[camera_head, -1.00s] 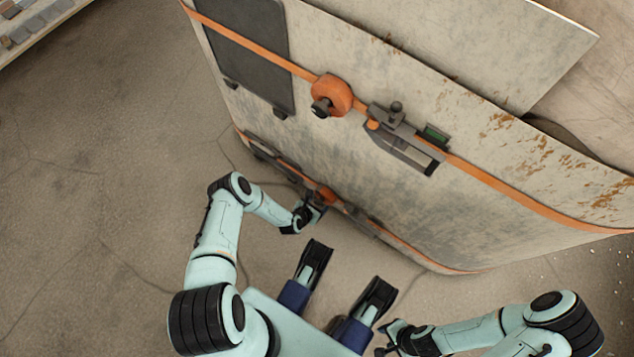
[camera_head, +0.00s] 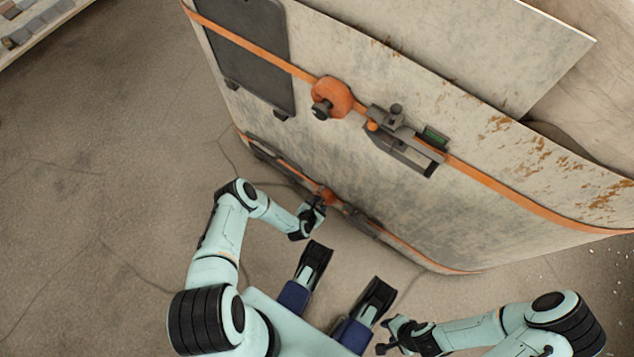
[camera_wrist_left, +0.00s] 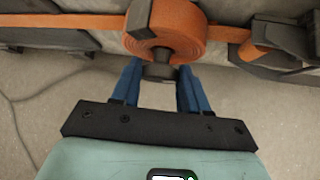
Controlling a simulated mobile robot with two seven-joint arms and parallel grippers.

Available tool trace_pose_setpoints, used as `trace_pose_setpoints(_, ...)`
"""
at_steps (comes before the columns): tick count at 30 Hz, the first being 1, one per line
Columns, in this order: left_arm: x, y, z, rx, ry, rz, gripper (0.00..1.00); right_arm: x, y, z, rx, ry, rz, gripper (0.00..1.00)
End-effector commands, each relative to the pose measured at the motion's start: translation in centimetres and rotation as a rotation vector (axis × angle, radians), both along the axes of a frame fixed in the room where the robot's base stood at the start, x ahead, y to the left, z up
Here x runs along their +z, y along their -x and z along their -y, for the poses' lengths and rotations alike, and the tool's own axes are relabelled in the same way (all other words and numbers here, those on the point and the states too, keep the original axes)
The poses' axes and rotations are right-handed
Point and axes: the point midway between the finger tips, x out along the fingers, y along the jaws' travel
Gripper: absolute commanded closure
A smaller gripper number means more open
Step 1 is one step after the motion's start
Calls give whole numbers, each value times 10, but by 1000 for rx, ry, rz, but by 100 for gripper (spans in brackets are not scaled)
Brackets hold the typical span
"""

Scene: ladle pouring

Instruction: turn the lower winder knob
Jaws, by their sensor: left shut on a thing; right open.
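The lower winder is an orange strap roll (camera_head: 327,195) low on the pale panel in the head view. In the left wrist view the roll (camera_wrist_left: 175,30) is at the top centre, with its dark knob (camera_wrist_left: 158,72) facing me. My left gripper (camera_head: 314,211) is at the lower winder and hides its knob in the head view. In the left wrist view its blue fingers (camera_wrist_left: 160,84) stand on both sides of the knob, shut on it. My right gripper (camera_head: 385,338) is open and empty, well away from the panel at the lower right.
An upper winder (camera_head: 333,97) with its own knob sits higher on the panel (camera_head: 340,155), beside a grey clamp-like device (camera_head: 405,138) on an orange strap. A dark plate (camera_head: 245,45) is at the upper left. The floor (camera_head: 90,200) on the left is clear.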

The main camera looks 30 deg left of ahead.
Motion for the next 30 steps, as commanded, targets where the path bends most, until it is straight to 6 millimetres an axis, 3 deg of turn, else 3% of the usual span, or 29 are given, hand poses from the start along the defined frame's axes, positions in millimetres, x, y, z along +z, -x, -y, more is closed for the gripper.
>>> trace_pose_setpoints(15, -1, 0, 5, -1, -286, 24, 86, 4, -8, -1, 3, 2, 27, 57)
trace_pose_setpoints(30, -1, -1, 4, -1, -325, 30, 86, 3, -7, -1, 2, 1, 23, 57)
